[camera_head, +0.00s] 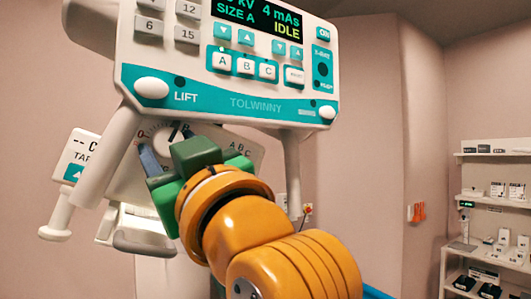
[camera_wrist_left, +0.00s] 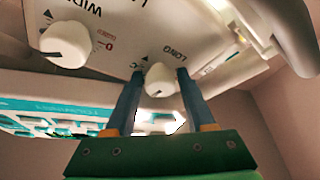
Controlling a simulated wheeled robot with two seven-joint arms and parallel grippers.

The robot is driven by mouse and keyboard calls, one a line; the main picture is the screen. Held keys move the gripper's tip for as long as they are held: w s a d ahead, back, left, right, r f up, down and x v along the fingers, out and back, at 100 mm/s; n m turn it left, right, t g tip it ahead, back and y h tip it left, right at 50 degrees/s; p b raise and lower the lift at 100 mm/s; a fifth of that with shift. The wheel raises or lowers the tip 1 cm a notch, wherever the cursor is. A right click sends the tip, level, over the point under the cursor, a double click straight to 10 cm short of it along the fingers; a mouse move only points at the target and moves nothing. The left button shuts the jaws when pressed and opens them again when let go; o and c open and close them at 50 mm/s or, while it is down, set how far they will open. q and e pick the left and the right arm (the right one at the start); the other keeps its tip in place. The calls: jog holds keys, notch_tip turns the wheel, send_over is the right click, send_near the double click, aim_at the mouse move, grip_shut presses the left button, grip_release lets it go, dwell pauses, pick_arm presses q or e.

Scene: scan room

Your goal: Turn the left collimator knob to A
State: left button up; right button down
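The collimator face (camera_head: 222,135) shows under the console in the head view, with a round red-marked dial and the letters A B C, partly covered by my gripper. In the left wrist view, a white knob (camera_wrist_left: 160,80) with a dark pointer line sits by the label LONG, between my left gripper's fingers (camera_wrist_left: 158,74). Narrow gaps seem to show beside it. A second white knob (camera_wrist_left: 66,45) by the label WIDE is left of the fingers. In the head view my left gripper (camera_head: 168,142) is at the collimator face, its fingertips partly hidden. My right gripper is not in view.
The console (camera_head: 215,101) with IDLE display and A, B, C buttons hangs just above my gripper. A grey handle (camera_head: 145,244) and a white handle (camera_head: 56,222) are at left. A shelf (camera_head: 495,155) stands far right; the space before the wall is clear.

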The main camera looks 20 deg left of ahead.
pick_arm(q)
jog(key=shift+s+d+f+b, duration=0.2)
jog(key=shift+s+d+b, duration=0.15)
jog(key=shift+d, duration=0.15)
jog(key=b+v, duration=0.2)
jog(key=v, duration=0.4)
jog(key=shift+s+b, duration=0.15)
jog(key=shift+b, duration=0.2)
jog(key=shift+d, duration=0.15)
